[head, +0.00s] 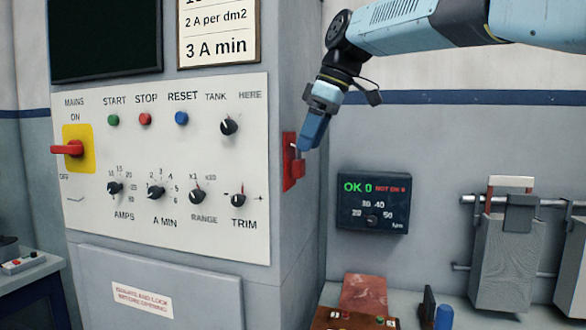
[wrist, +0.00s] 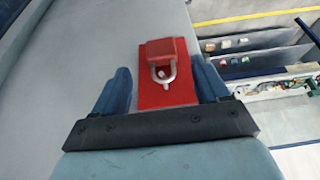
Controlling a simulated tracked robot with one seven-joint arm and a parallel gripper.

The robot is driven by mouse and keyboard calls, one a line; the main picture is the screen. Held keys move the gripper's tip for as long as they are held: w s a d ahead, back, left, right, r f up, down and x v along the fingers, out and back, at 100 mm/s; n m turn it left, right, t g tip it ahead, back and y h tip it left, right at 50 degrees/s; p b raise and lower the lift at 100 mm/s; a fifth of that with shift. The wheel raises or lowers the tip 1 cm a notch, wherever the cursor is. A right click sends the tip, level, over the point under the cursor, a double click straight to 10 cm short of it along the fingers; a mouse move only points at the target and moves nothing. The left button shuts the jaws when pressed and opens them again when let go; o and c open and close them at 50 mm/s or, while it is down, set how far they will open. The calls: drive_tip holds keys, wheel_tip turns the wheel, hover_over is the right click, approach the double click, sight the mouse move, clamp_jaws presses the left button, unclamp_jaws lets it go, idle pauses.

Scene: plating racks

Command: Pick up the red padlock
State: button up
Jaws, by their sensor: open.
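The red padlock (wrist: 162,50) hangs by its grey metal shackle on a red plate (wrist: 180,95) on the cabinet's side wall. In the head view the padlock (head: 298,167) is partly hidden by my gripper, and the red plate (head: 289,160) shows beside it. My gripper (wrist: 163,85) is open, with one blue finger on each side of the red plate. The padlock's body lies between and just beyond the fingertips. I see no finger closed on it. In the head view my gripper (head: 304,150) points down at the padlock from above.
The grey cabinet's control panel (head: 165,170) with knobs and a red mains switch (head: 68,149) is left of the padlock. A dark meter box (head: 372,203) is on the back wall to the right. Grey tanks (head: 507,265) hang on a rail farther right.

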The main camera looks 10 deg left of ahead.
sight(299, 160)
drive_tip(key=x, duration=0.4)
drive_tip(key=shift+d, duration=0.15)
drive_tip(key=c, duration=1.2)
drive_tip(key=shift+r, duration=0.1)
